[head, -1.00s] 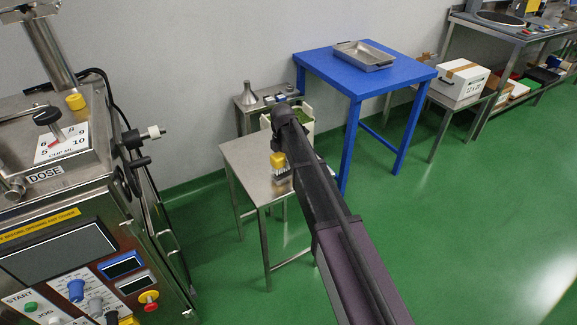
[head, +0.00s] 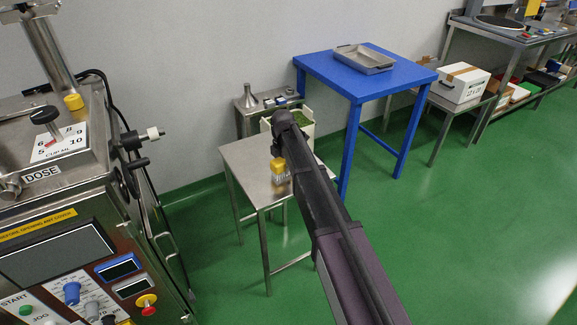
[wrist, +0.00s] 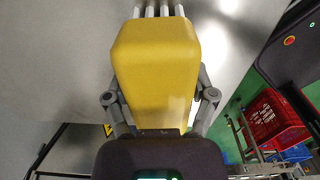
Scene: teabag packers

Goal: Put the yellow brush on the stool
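The yellow brush (head: 278,164) is upright with its pale bristles pointing down, over the small steel stool (head: 240,152). In the wrist view the brush (wrist: 155,60) fills the middle, bristles at the top edge. My gripper (wrist: 158,104) has a finger on each side of the brush and is shut on it; the fingertips are partly hidden behind the brush. In the head view my arm hides most of the gripper. The bristles are at or just above the stool top; I cannot tell whether they touch.
A blue table (head: 330,72) with a metal tray (head: 364,58) stands behind right. A cream bin (head: 306,128) stands just behind the stool. The dosing machine (head: 60,240) is at the left. Green floor (head: 400,230) is open at the right.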

